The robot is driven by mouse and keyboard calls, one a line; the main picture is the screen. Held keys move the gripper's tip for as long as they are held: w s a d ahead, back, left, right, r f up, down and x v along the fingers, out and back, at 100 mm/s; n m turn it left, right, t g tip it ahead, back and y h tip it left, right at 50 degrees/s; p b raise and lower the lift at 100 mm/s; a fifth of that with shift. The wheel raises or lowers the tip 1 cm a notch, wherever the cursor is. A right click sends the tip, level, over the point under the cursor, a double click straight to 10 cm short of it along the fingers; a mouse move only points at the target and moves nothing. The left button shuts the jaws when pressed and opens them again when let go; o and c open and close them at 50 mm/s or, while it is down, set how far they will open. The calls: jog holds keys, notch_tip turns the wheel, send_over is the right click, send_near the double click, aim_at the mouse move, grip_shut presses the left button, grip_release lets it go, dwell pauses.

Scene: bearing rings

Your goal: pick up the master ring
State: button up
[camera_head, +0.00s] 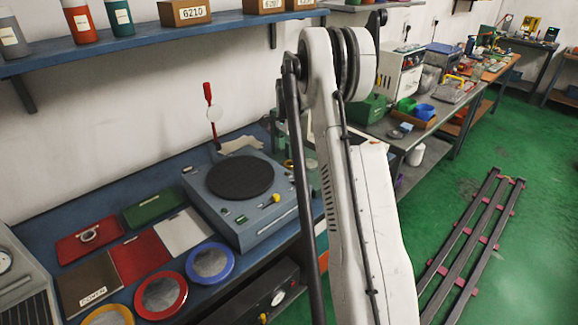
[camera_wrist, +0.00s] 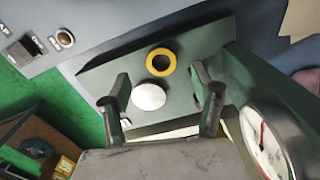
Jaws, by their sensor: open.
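A yellow ring (camera_wrist: 161,62) with a dark centre, which looks like the master ring, sits on a green block in the wrist view. A white round disc (camera_wrist: 148,96) is just below it in the picture. My gripper (camera_wrist: 160,80) is open, with one dark finger to each side of the disc and ring. Nothing is held between the fingers. How far the fingertips are above the block is hard to tell. In the head view my arm covers most of this spot, and my gripper cannot be made out.
A round dial gauge (camera_wrist: 268,142) stands close to the right finger in the wrist view. The head view shows a grey machine with a dark round plate (camera_head: 240,177), and red (camera_head: 161,296) and blue (camera_head: 210,264) rimmed discs on the blue bench. A shelf (camera_head: 150,40) runs above.

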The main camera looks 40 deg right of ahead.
aim_at(289, 161)
jog(key=shift+d+f+p, duration=0.15)
jog(key=shift+d+f, duration=0.05)
jog(key=shift+f, duration=1.35)
jog(key=shift+d+f+p, duration=0.15)
jog(key=shift+f, duration=1.35)
jog(key=c, duration=1.3)
jog(key=shift+c, duration=0.2)
jog(key=shift+r, duration=0.15)
